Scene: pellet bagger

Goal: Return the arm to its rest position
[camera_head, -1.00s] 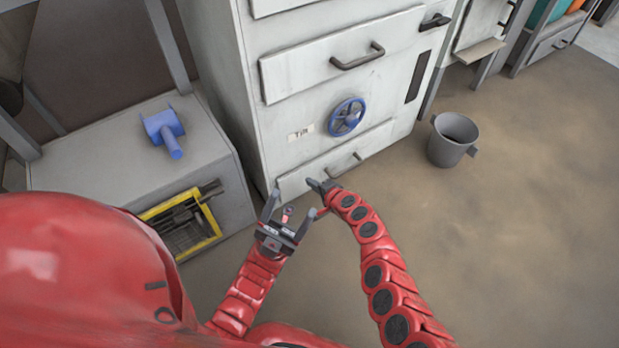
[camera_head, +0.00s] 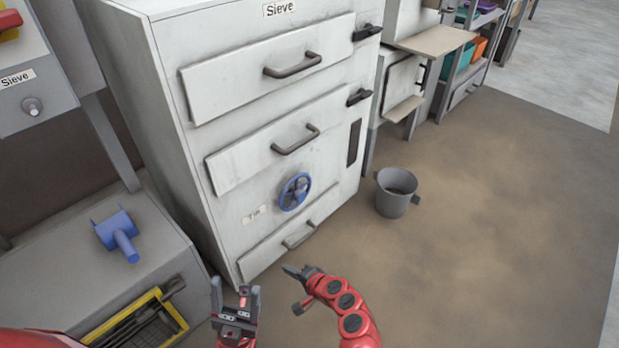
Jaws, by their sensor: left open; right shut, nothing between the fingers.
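My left gripper (camera_head: 236,300) is at the bottom of the head view, pointing up with its two fingers spread apart and nothing between them. My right gripper (camera_head: 293,271) is just to its right, on a red arm (camera_head: 345,305) that curves up from the bottom edge. Its fingers are together and it points left, in front of the bottom drawer (camera_head: 290,240) of the white sieve cabinet (camera_head: 170,120). Neither gripper holds anything. I cannot tell whether the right fingertips touch the cabinet; they appear apart from it.
A blue handwheel (camera_head: 295,191) sits on the cabinet front. A grey bucket (camera_head: 393,199) stands on the floor to the right. A blue scoop (camera_head: 117,234) lies on the grey box (camera_head: 50,270) at left, which has a yellow-framed opening (camera_head: 140,318).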

